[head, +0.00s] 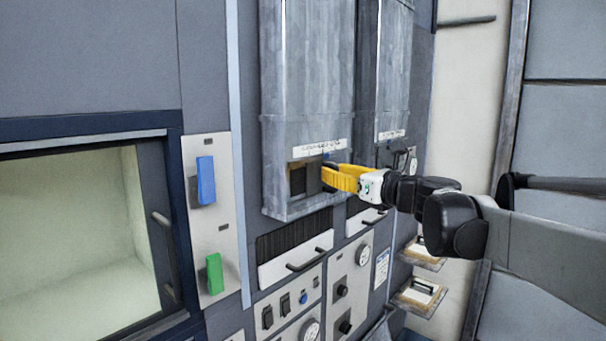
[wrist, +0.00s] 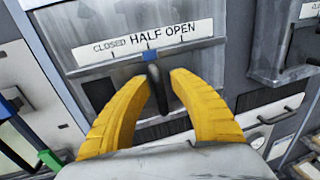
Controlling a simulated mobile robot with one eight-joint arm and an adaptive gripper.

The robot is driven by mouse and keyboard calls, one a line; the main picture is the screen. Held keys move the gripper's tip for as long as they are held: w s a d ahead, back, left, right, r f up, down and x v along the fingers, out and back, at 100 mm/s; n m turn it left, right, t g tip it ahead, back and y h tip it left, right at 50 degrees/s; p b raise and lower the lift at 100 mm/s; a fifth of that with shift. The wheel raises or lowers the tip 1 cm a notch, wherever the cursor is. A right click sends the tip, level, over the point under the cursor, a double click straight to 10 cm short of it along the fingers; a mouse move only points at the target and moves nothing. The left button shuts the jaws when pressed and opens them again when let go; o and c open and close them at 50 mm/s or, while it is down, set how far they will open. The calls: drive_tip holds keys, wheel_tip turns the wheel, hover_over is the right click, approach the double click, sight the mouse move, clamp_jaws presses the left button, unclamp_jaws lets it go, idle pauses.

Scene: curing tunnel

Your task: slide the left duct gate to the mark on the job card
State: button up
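The left duct (head: 310,95) is a grey metal box with a label strip (head: 320,149) above a slot. In the wrist view the strip (wrist: 143,43) reads CLOSED, HALF, OPEN from left to right. A blue pointer (wrist: 150,55) on the gate sits under HALF. The gate's dark upright handle (wrist: 156,88) stands just below the pointer. In the head view my gripper (head: 328,175) reaches the slot from the right. A card (head: 382,270) is too small to read.
A second duct (head: 393,80) with its own label and handle stands to the right. Below are a drawer with a bar handle (head: 306,258), switches and dials. A panel with blue and green switches (head: 214,274) and a window are on the left.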

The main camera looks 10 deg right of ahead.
drive_tip(key=shift+s+d+r, duration=0.1)
drive_tip(key=shift+s+d, duration=0.05)
drive_tip(key=shift+d, duration=0.05)
drive_tip(key=shift+a, duration=0.15)
drive_tip(key=v, duration=1.2)
